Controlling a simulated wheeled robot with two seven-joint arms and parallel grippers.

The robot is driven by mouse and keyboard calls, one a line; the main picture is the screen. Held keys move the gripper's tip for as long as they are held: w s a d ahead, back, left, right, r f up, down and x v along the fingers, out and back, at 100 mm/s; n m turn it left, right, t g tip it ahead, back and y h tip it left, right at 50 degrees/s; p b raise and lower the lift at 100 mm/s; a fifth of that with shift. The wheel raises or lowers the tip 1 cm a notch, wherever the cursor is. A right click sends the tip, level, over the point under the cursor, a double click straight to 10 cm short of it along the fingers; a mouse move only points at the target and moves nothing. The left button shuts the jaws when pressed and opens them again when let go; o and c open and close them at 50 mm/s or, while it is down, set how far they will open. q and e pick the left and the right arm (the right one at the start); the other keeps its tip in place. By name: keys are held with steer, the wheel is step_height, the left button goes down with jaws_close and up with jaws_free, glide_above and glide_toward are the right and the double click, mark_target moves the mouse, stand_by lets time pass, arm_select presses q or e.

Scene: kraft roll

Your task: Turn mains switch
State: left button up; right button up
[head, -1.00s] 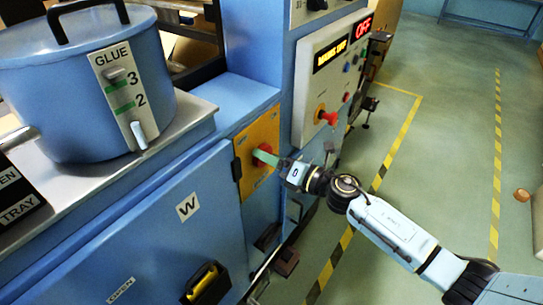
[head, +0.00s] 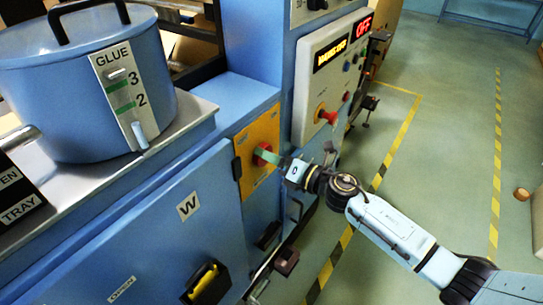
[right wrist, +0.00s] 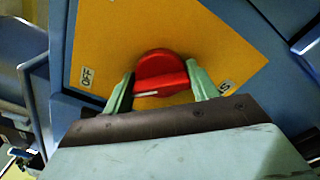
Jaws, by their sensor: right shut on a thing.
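The mains switch (head: 262,155) is a red rotary knob on a yellow plate (head: 268,130) on the front of the blue machine. In the right wrist view the red knob (right wrist: 160,72) has a raised bar with a white line, lying nearly level in the picture. An OFF label shows at the plate's left; another label at the right is partly hidden by a finger. My right gripper (head: 271,158) is shut on the knob, its green fingers on either side of the bar in the right wrist view (right wrist: 160,85). My left gripper is not in view.
A grey control panel (head: 309,95) beside the plate has an amber display, a red OFF display and a red-handled switch (head: 328,117). A blue glue pot (head: 50,100) stands on the worktop. Black brackets jut out below. Open green floor lies to the right.

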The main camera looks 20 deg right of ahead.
steer(key=m+p, duration=0.2)
steer(key=m, duration=0.2)
steer(key=shift+m, duration=0.3)
steer(key=m+p, duration=0.2)
steer(key=m, duration=0.2)
steer(key=m+p, duration=0.2)
steer(key=m, duration=0.3)
steer(key=shift+f, duration=0.15)
steer(key=shift+f+m+p, duration=0.15)
steer(key=shift+m+p, duration=0.45)
steer(key=shift+m, duration=1.2)
steer(key=o, duration=1)
steer(key=v, duration=1.3)
steer(key=shift+s+d+b, duration=0.15)
steer(key=shift+s+b, duration=0.05)
steer(key=shift+b, duration=0.25)
